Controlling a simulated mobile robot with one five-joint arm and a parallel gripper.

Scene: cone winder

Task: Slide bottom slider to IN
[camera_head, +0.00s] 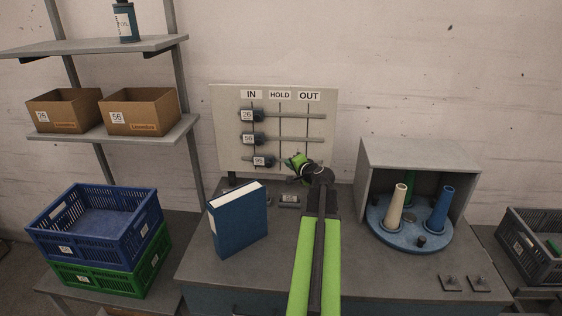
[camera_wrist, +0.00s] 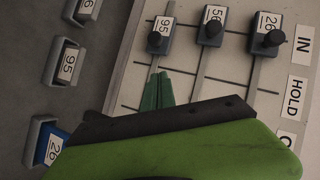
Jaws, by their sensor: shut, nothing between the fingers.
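The slide board (camera_head: 225,112) stands upright with IN, HOLD and OUT labels along its top. The bottom slider, tagged 95 (camera_head: 263,160), is on the lowest rail, a little right of the two sliders above it, between the IN and HOLD lines. In the wrist view, the 95 slider (camera_wrist: 158,38) shows its tag and dark knob. My gripper (camera_head: 297,160) is at the lowest rail, right of this slider. In the wrist view, the green fingertips (camera_wrist: 158,80) are shut and empty, on the slider's HOLD side, with a small gap showing.
Slider 26 (camera_head: 248,115) and slider 56 (camera_head: 248,139) sit at IN on the upper rails. A blue binder (camera_head: 238,222) stands in front of the board. A grey housing (camera_head: 420,155) with a cone turntable (camera_head: 410,240) is at right. Blue (camera_head: 95,225) and green crates are at left.

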